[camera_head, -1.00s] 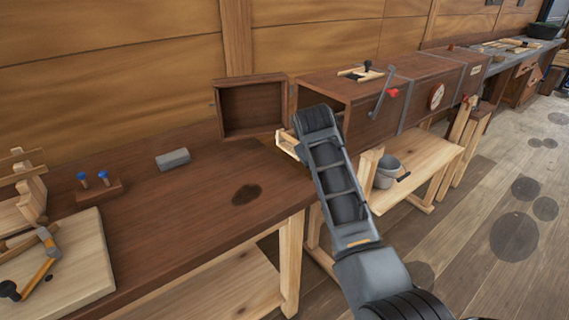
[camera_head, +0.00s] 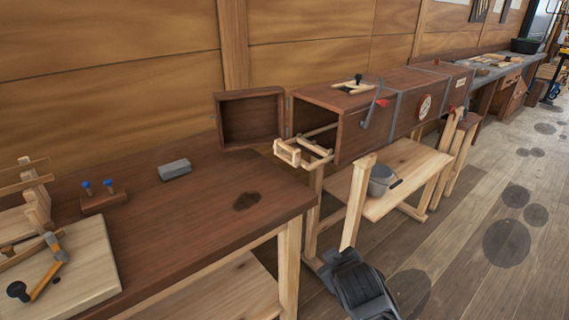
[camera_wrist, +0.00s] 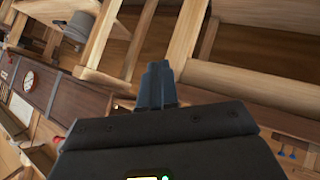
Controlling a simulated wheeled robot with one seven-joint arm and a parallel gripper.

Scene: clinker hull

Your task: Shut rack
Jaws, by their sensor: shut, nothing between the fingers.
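The rack (camera_head: 303,151) is a pale wooden frame on rails, sticking out of the open left end of a long dark brown wooden box (camera_head: 352,104). The box's door (camera_head: 250,118) stands swung open to the left of that end. My gripper's fingers (camera_wrist: 159,72) are shut with nothing between them, in the wrist view. That view is tilted and shows the box (camera_wrist: 75,105) at left. My arm (camera_head: 362,285) is low at the bottom of the head view, below and apart from the rack. I cannot make out the rack in the wrist view.
A brown workbench (camera_head: 190,220) with a grey block (camera_head: 174,170) and tools lies left of the box. A grey bucket (camera_head: 381,179) stands on a pale wooden shelf below the box. A pale wooden post (camera_head: 357,200) stands near my arm. The floor at right is clear.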

